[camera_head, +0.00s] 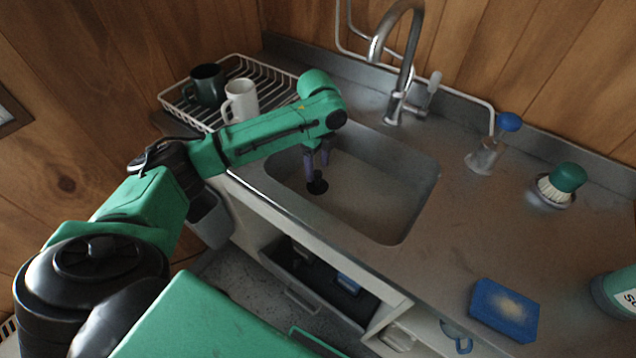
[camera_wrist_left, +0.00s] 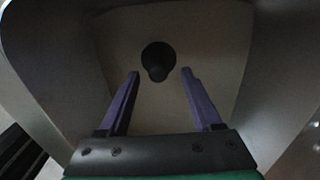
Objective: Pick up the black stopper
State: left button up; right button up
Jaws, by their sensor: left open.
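The black stopper (camera_head: 317,187) is in the sink basin (camera_head: 385,200), below my left gripper. In the left wrist view the stopper (camera_wrist_left: 158,60) is a dark round disc with a knob, ahead of the fingertips and between their lines. My left gripper (camera_head: 318,160) reaches down into the basin from the left. Its two purple fingers (camera_wrist_left: 160,75) are apart with nothing between them. I cannot tell the exact gap from the fingertips to the stopper. My right gripper is not in view.
A tap (camera_head: 400,60) rises behind the basin. A wire rack (camera_head: 262,75) holds a dark mug (camera_head: 207,86) and a white mug (camera_head: 241,101). A green brush (camera_head: 562,184), a blue-topped item (camera_head: 487,152) and a blue sponge (camera_head: 503,310) stand on the right counter. The basin walls (camera_wrist_left: 48,70) surround the gripper.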

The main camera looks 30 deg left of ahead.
aim_at(317, 172)
pick_arm(q)
jog(key=f, duration=0.3)
jog(key=shift+s+f, duration=0.15)
jog(key=shift+s, duration=0.05)
grip_shut()
